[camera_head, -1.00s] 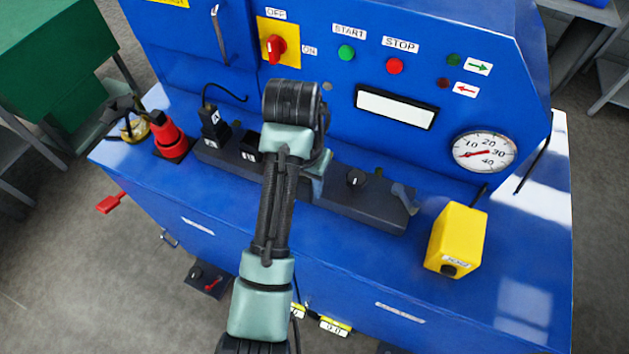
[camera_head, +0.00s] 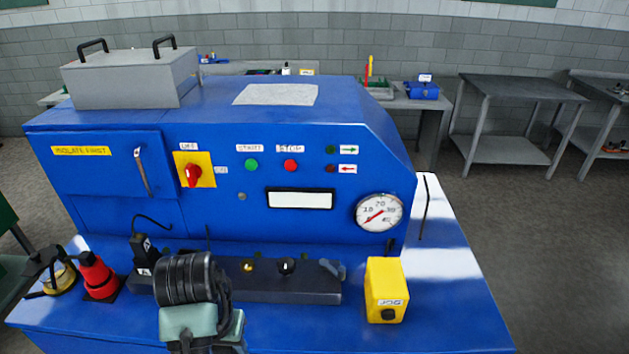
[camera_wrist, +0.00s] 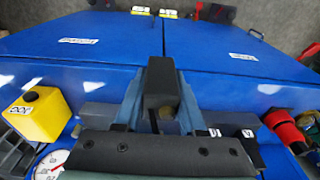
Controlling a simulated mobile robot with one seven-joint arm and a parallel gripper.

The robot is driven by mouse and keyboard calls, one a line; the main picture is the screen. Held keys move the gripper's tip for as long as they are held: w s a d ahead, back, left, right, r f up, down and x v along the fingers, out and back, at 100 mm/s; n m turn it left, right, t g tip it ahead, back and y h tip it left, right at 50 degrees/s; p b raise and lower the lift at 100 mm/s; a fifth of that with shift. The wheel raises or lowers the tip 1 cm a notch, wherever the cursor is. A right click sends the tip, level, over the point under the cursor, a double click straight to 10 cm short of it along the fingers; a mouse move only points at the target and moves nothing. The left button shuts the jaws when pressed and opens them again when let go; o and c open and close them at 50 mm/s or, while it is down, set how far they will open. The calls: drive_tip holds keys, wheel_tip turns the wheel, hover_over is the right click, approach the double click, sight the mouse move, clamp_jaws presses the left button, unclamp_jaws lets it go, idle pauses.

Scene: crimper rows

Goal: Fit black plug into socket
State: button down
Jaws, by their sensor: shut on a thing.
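In the wrist view, my gripper (camera_wrist: 159,108) has its two blue-grey fingers closed on a black block, the black plug (camera_wrist: 160,78). In the head view my dark wrist hides the fingers and the held plug. The dark grey socket strip (camera_head: 265,289) lies along the bench at the foot of the blue panel. Another black plug with an A label and a cable (camera_head: 140,248) stands upright at its left end. A brass-coloured spot (camera_head: 248,266) shows on the strip. I cannot tell whether the held plug touches a socket.
A black knob (camera_head: 287,266) and a grey-blue lever (camera_head: 332,269) stand on the strip. A yellow box (camera_head: 386,285) is to the right, a red connector (camera_head: 97,275) to the left. The blue panel with a gauge (camera_head: 379,212) rises behind.

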drive_tip(key=s+d+f+b, duration=0.3)
drive_tip(key=d+f, duration=0.4)
drive_tip(key=f, duration=0.1)
drive_tip(key=s+d+f+b, duration=0.4)
drive_tip(key=d+f, duration=0.3)
drive_tip(key=f, duration=0.2)
drive_tip(key=shift+s, duration=0.3)
drive_tip(key=shift+a, duration=0.1)
